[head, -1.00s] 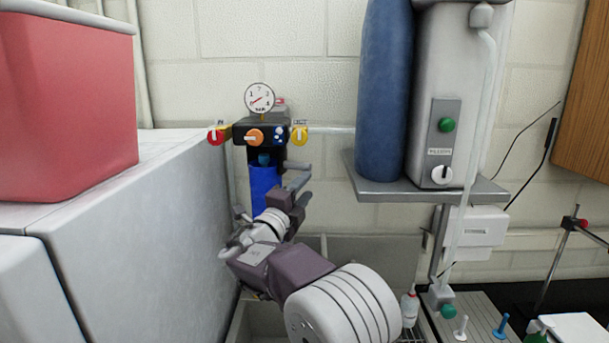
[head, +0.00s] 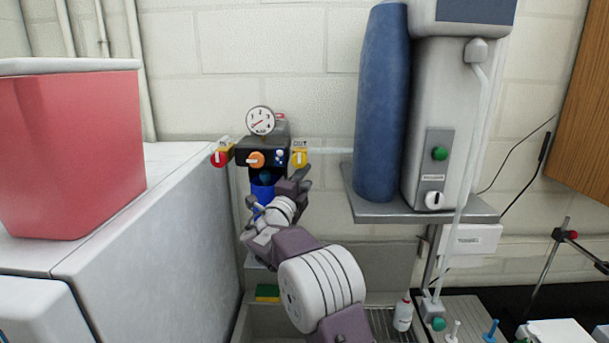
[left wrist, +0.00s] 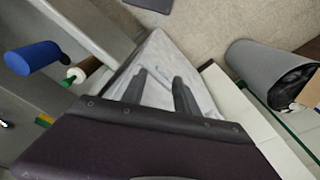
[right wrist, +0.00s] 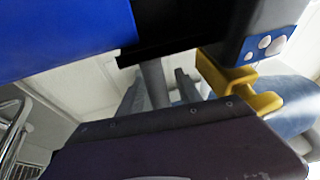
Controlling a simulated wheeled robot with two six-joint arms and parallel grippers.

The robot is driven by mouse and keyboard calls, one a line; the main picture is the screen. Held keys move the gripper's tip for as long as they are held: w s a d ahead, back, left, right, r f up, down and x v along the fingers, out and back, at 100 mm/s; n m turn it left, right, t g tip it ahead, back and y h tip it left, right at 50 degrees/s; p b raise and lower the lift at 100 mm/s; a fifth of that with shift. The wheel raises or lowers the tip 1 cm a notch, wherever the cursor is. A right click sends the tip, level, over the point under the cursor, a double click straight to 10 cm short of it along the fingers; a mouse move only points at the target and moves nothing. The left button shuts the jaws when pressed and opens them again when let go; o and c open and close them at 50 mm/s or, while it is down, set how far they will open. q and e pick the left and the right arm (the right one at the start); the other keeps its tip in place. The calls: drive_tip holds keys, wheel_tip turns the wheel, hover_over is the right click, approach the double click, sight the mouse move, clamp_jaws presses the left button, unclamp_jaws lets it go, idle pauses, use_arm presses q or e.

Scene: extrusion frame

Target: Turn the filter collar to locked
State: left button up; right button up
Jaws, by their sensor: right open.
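The filter unit has a dark head (head: 270,143) on the wall, with a gauge on top and an orange knob in front. Its blue bowl (head: 262,192) hangs below and is partly covered by my right gripper. A dark section (head: 264,177) shows at the bowl's top; I cannot make out the collar's markings. My right gripper (head: 303,180) is open beside the bowl's right side, just under the head. In the right wrist view the blue bowl (right wrist: 60,35) lies to the left of its fingers, with no clear grip.
A red-handled valve (head: 219,158) and a yellow valve (head: 299,158) flank the head. A red bin (head: 70,150) stands on a white cabinet at left. A shelf (head: 420,210) holds a blue cylinder (head: 382,110) at right. A sink lies below.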

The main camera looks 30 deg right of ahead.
clamp_jaws()
idle(1.4)
